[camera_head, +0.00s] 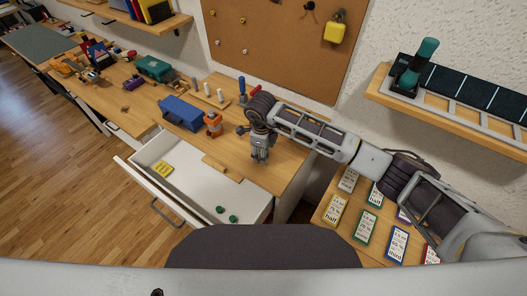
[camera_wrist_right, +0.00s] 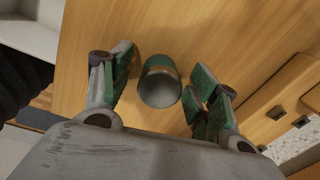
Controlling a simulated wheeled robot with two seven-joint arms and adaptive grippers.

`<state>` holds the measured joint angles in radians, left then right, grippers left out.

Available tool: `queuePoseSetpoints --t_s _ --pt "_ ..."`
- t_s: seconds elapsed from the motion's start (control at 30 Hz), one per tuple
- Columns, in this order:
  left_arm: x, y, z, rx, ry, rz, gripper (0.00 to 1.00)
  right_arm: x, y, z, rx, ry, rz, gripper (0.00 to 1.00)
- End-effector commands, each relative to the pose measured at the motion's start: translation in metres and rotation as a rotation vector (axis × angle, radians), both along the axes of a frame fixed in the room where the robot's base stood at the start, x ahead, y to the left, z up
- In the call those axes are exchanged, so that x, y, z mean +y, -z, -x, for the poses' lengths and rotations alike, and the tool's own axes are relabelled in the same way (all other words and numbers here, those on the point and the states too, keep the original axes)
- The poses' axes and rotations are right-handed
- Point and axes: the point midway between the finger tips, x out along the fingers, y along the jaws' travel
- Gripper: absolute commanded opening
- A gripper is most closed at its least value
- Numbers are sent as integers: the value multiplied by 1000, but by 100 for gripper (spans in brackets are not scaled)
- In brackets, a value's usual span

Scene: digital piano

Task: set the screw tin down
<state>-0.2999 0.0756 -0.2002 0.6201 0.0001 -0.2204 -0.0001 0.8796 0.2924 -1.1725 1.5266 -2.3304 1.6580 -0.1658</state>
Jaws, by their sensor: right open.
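The screw tin (camera_wrist_right: 160,84), a short grey cylinder with a green band, stands on the wooden desk top in the right wrist view. It sits between the fingers of my right gripper (camera_wrist_right: 165,68), which are spread with a gap on both sides. In the head view my right gripper (camera_head: 260,155) points down over the desk (camera_head: 285,163), near its front edge. The tin cannot be made out there. My left gripper is not in view.
An open white drawer (camera_head: 190,190) juts from the desk's front, holding a yellow label (camera_head: 162,168) and green pieces (camera_head: 221,209). A blue toolbox (camera_head: 181,112) and an orange item (camera_head: 213,121) stand left of my right gripper. Coloured cards (camera_head: 366,223) lie right.

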Motion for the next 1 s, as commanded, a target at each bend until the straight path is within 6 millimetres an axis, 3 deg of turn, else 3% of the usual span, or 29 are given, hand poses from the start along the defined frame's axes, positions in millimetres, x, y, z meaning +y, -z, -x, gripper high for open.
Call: queuePoseSetpoints --t_s 0.2,0.6,1.0 --pt "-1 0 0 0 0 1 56 0 0 0 0 0 0 59" --pt "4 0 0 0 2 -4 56 0 -1 0 0 0 0 9" --pt "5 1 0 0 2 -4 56 0 -6 -1 -1 1 -1 9"
